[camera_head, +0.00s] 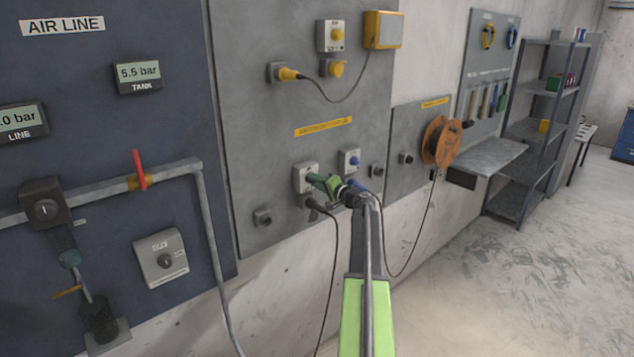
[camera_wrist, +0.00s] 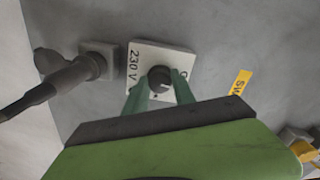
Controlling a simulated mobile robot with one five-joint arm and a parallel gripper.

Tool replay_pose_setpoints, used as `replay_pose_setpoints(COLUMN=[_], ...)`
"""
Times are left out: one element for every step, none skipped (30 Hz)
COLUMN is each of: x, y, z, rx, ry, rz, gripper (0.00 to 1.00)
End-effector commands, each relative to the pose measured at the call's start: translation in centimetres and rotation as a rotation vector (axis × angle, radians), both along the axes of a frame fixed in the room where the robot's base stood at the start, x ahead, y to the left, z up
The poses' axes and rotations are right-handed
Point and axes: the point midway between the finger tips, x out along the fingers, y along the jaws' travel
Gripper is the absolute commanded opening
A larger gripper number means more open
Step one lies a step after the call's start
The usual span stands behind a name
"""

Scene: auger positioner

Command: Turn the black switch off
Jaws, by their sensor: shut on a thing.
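The black switch (camera_wrist: 159,76) is a round knob on a white plate (camera_wrist: 145,56) marked "230 V", seen in the wrist view. My gripper (camera_wrist: 161,86) has its two green fingers on either side of the knob, shut on it. In the head view the white switch box (camera_head: 304,168) is on the lower part of the grey wall panel. My gripper (camera_head: 316,179) reaches it from the right and covers the knob there.
A black plug (camera_wrist: 62,82) with its cable sits in a socket beside the plate. A blue-knobbed switch box (camera_head: 349,158) is close right of my gripper. The cable reel (camera_head: 440,142) hangs further right.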

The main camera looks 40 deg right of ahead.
Motion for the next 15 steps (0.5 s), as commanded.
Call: replay_pose_setpoints(x=[0.1,0.1,0.1,0.1,0.1,0.1,0.09,0.09,0.09,0.09,0.09,0.09,0.08,0.08,0.08], y=[0.03,0.02,0.01,0.01,0.01,0.0,0.0,-0.01,-0.01,-0.02,-0.02,-0.02,-0.03,-0.03,-0.03], z=[0.05,0.05,0.04,0.04,0.04,0.05,0.04,0.04,0.04,0.05,0.04,0.04,0.04,0.04,0.04], rx=[-0.016,-0.025,-0.037,-0.045,-0.051,-0.057,-0.062,-0.066,-0.07,-0.072,-0.074,-0.075,-0.076,-0.076,-0.076], ry=[0.0,0.0,0.002,0.002,0.002,0.003,0.003,0.003,0.004,0.004,0.004,0.004,0.005,0.005,0.005], rz=[0.0,-0.001,-0.001,0.0,-0.001,-0.001,-0.001,0.0,-0.002,-0.002,-0.001,-0.001,-0.001,-0.001,-0.001], gripper=[0.0,0.0,0.0,0.0,0.0,0.0,0.0,0.0,0.0,0.0,0.0,0.0,0.0,0.0,0.0])
